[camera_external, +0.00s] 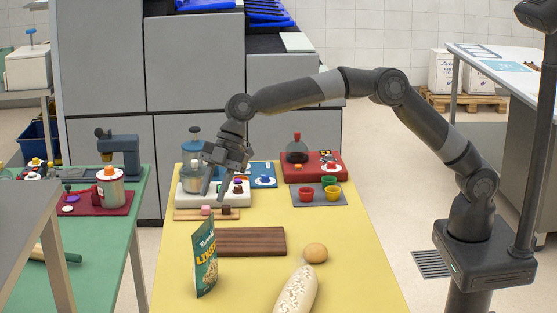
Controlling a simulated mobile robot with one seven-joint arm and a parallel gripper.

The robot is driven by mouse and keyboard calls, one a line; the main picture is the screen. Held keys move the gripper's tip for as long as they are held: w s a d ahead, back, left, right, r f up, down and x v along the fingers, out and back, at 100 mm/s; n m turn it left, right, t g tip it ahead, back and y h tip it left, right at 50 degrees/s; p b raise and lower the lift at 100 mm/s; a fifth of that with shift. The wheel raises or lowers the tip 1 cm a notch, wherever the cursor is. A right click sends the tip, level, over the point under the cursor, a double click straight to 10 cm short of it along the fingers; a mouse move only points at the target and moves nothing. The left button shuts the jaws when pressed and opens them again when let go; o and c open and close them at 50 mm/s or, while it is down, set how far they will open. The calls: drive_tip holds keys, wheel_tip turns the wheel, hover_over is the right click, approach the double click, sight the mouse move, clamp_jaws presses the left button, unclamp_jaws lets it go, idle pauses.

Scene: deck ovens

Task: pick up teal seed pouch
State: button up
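The teal seed pouch (205,262) stands upright on the yellow table (348,272), near its left edge toward the front. Its printed front faces the camera. My gripper (213,198) hangs above the far part of the table, pointing down, behind and above the pouch and apart from it. Its two fingers are spread with a gap between them, and nothing shows held in it. Small items behind the fingers are partly hidden.
A dark wooden board (250,241) lies just behind the pouch. A round bun (315,253) and a long loaf (296,292) lie to its right. Farther back are a white tray (187,200), a red tray (330,173) and a grey mat with cups (311,196). The table's right side is clear.

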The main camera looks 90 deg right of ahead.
sight(204, 224)
drive_tip(key=x, duration=0.8)
drive_tip(key=shift+a+f, duration=0.15)
drive_tip(key=shift+a, duration=0.05)
drive_tip(key=shift+c, duration=0.3)
clamp_jaws()
idle(0.8)
